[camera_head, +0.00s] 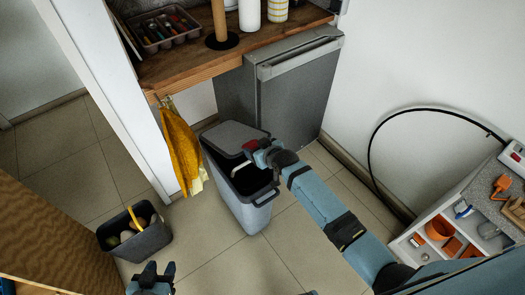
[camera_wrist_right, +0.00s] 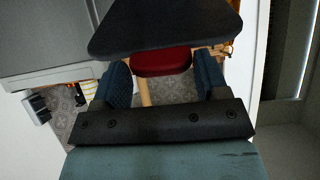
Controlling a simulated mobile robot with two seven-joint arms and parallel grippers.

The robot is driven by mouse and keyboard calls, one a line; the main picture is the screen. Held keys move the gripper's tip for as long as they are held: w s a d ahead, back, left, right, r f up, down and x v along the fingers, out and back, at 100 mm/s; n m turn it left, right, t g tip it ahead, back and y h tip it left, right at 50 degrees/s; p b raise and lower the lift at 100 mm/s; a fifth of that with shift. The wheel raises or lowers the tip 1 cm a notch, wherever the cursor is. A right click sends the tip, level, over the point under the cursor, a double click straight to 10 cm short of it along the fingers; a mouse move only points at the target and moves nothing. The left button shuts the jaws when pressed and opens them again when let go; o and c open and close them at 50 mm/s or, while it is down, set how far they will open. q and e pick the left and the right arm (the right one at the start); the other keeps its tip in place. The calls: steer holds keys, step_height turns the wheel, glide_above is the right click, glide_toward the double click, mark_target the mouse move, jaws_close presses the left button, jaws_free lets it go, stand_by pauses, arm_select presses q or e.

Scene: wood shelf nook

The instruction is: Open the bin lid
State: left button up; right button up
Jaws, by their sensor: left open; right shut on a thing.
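The grey bin (camera_head: 238,205) stands on the tiled floor in the middle of the head view. Its grey lid (camera_head: 232,137) covers the far part of the mouth, and the dark inside shows at the near part. A red tab (camera_head: 249,145) is at the lid's near edge. My right gripper (camera_head: 257,151) is shut on this tab. In the right wrist view the red tab (camera_wrist_right: 161,63) lies between the fingers under the dark lid (camera_wrist_right: 165,28). My left gripper (camera_head: 152,271) is open and empty at the bottom edge, away from the bin.
A small basket (camera_head: 137,240) with a yellow handle stands left of the bin. A yellow cloth (camera_head: 181,145) hangs beside it. A grey cabinet (camera_head: 300,95) stands behind under the wooden counter (camera_head: 190,70). A white drawer unit (camera_head: 455,225) is at right.

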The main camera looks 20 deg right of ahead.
steer(key=w+r+p, duration=0.1)
steer(key=r, duration=0.1)
steer(key=w+a+r+g+p, duration=0.1)
steer(key=w+r+p, duration=0.1)
steer(key=r, duration=0.1)
steer(key=w+r+g+p, duration=0.1)
steer(key=r+p, duration=0.1)
steer(key=shift+w+a+r+h, duration=0.2)
steer(key=shift+w+a+h, duration=0.15)
steer(key=shift+w+h, duration=0.05)
steer(key=w+a+r+g+p, duration=0.1)
steer(key=w+a+r+p, duration=0.1)
steer(key=w+r, duration=0.3)
steer(key=shift+w+a+r, duration=0.2)
steer(key=shift+w, duration=0.65)
